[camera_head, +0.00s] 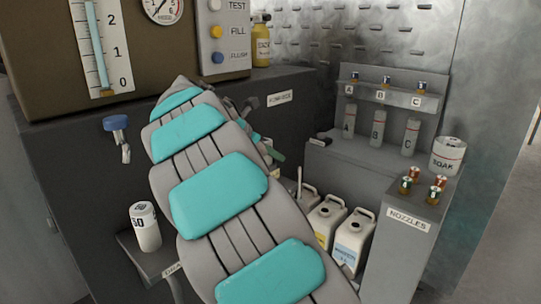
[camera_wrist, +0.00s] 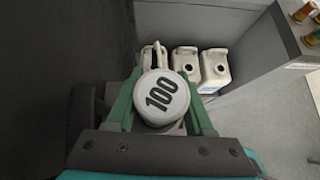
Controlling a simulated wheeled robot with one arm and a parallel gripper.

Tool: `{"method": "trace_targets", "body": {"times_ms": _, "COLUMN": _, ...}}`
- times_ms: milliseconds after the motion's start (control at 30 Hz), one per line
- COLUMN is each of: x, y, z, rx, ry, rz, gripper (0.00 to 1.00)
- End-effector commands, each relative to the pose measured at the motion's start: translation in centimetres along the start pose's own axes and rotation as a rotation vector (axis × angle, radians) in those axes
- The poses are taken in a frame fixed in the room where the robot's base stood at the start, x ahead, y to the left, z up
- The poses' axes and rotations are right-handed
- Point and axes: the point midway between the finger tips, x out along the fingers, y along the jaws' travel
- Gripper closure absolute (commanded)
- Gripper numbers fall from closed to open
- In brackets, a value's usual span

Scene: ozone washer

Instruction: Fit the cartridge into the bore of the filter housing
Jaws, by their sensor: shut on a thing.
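My gripper (camera_wrist: 161,98) has its two green fingers shut on a white round cartridge (camera_wrist: 160,92) marked 100. The cartridge's flat top faces the wrist camera. In the head view, my arm hides most of my gripper, and only a bit of green shows past the arm's right edge. I cannot make out the cartridge there. Another white cartridge (camera_head: 145,226), marked 50, stands upright on a small shelf at the lower left. I cannot make out the filter housing or its bore in either view; my arm covers the middle of the head view.
A dark cabinet front (camera_head: 70,165) with a blue-handled tap (camera_head: 116,125) stands left. White jugs (camera_head: 352,238) sit low at the right, also below the cartridge in the wrist view (camera_wrist: 186,62). A nozzle stand (camera_head: 395,250), a bottle rack (camera_head: 380,120) and a SOAK pot (camera_head: 447,155) stand right.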

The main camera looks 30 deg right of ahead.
Motion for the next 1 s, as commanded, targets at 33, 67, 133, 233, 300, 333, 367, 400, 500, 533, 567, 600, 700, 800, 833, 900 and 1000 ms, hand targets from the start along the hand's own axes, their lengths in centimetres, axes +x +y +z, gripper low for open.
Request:
{"method": "trace_targets", "body": {"times_ms": 33, "x": -0.4, "y": 0.3, "z": 0.3, "rx": 0.003, "ry": -0.004, "rz": 0.009, "gripper": 1.00}}
{"method": "trace_targets", "body": {"times_ms": 67, "x": -0.5, "y": 0.3, "z": 0.4, "rx": 0.003, "ry": -0.004, "rz": 0.010, "gripper": 1.00}}
{"method": "trace_targets", "body": {"times_ms": 133, "x": -0.7, "y": 0.3, "z": 0.7, "rx": 0.003, "ry": -0.005, "rz": 0.011, "gripper": 1.00}}
{"method": "trace_targets", "body": {"times_ms": 233, "x": -0.9, "y": 0.3, "z": 1.0, "rx": 0.003, "ry": -0.006, "rz": 0.011, "gripper": 1.00}}
{"method": "trace_targets", "body": {"times_ms": 300, "x": -1.1, "y": 0.3, "z": 1.2, "rx": 0.003, "ry": -0.006, "rz": 0.011, "gripper": 1.00}}
{"method": "trace_targets", "body": {"times_ms": 333, "x": -1.2, "y": 0.3, "z": 1.3, "rx": 0.003, "ry": -0.006, "rz": 0.011, "gripper": 1.00}}
{"method": "trace_targets", "body": {"times_ms": 367, "x": -1.2, "y": 0.3, "z": 1.3, "rx": 0.003, "ry": -0.006, "rz": 0.011, "gripper": 1.00}}
{"method": "trace_targets", "body": {"times_ms": 400, "x": -1.3, "y": 0.3, "z": 1.4, "rx": 0.002, "ry": -0.006, "rz": 0.011, "gripper": 1.00}}
{"method": "trace_targets", "body": {"times_ms": 500, "x": -1.5, "y": 0.3, "z": 1.7, "rx": 0.002, "ry": -0.006, "rz": 0.010, "gripper": 1.00}}
{"method": "trace_targets", "body": {"times_ms": 533, "x": -1.6, "y": 0.2, "z": 1.8, "rx": 0.002, "ry": -0.005, "rz": 0.009, "gripper": 1.00}}
{"method": "trace_targets", "body": {"times_ms": 567, "x": -1.6, "y": 0.2, "z": 1.9, "rx": 0.002, "ry": -0.005, "rz": 0.009, "gripper": 1.00}}
{"method": "trace_targets", "body": {"times_ms": 600, "x": -1.7, "y": 0.2, "z": 1.9, "rx": 0.002, "ry": -0.005, "rz": 0.008, "gripper": 1.00}}
{"method": "trace_targets", "body": {"times_ms": 700, "x": -1.9, "y": 0.1, "z": 2.2, "rx": 0.003, "ry": -0.004, "rz": 0.006, "gripper": 1.00}}
{"method": "trace_targets", "body": {"times_ms": 800, "x": -2.1, "y": 0.1, "z": 2.5, "rx": 0.002, "ry": -0.003, "rz": 0.005, "gripper": 1.00}}
{"method": "trace_targets", "body": {"times_ms": 833, "x": -2.2, "y": 0.1, "z": 2.5, "rx": 0.002, "ry": -0.003, "rz": 0.005, "gripper": 1.00}}
{"method": "trace_targets", "body": {"times_ms": 900, "x": -2.3, "y": 0.1, "z": 2.7, "rx": 0.002, "ry": -0.003, "rz": 0.005, "gripper": 1.00}}
{"method": "trace_targets", "body": {"times_ms": 1000, "x": -2.3, "y": 0.1, "z": 2.8, "rx": 0.001, "ry": -0.003, "rz": 0.004, "gripper": 1.00}}
